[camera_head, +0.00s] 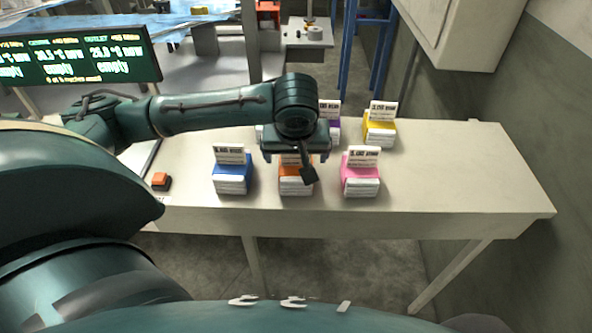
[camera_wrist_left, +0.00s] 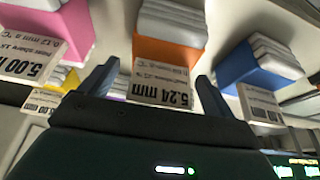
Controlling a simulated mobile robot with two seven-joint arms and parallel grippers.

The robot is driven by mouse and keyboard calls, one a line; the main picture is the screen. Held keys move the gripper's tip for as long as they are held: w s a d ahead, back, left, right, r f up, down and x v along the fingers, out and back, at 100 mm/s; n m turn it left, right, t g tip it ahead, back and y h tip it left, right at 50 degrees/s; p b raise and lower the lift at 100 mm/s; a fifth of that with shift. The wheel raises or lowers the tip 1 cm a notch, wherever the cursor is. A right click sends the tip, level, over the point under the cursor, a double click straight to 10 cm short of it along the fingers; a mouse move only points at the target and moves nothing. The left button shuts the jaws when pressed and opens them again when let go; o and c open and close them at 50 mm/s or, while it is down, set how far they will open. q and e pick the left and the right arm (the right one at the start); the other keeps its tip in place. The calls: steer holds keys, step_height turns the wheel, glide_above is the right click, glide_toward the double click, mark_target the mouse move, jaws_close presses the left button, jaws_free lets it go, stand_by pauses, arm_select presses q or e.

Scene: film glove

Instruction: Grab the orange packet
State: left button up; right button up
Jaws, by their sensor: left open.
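The orange packet (camera_head: 288,187) is a small orange box with white layered contents, at the front middle of the table. My left gripper (camera_head: 290,165) is directly over it in the head view and hides part of it and its card. In the left wrist view, the orange packet (camera_wrist_left: 168,53) shows between and beyond the two open fingers of my left gripper (camera_wrist_left: 158,72). Its white card (camera_wrist_left: 160,85) reads 5.24 mm. The fingers look empty; whether they touch the packet or card cannot be told. My right gripper is not in view.
A blue packet (camera_head: 232,187) stands left of the orange one and a pink packet (camera_head: 361,187) right. Behind are a yellow packet (camera_head: 380,141) and a partly hidden purple one (camera_head: 334,136). The table's right end (camera_head: 480,190) is clear.

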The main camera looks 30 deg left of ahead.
arm_select(q)
steer(key=shift+c, duration=0.2)
steer(key=c, duration=1.1)
steer(key=shift+r, duration=0.15)
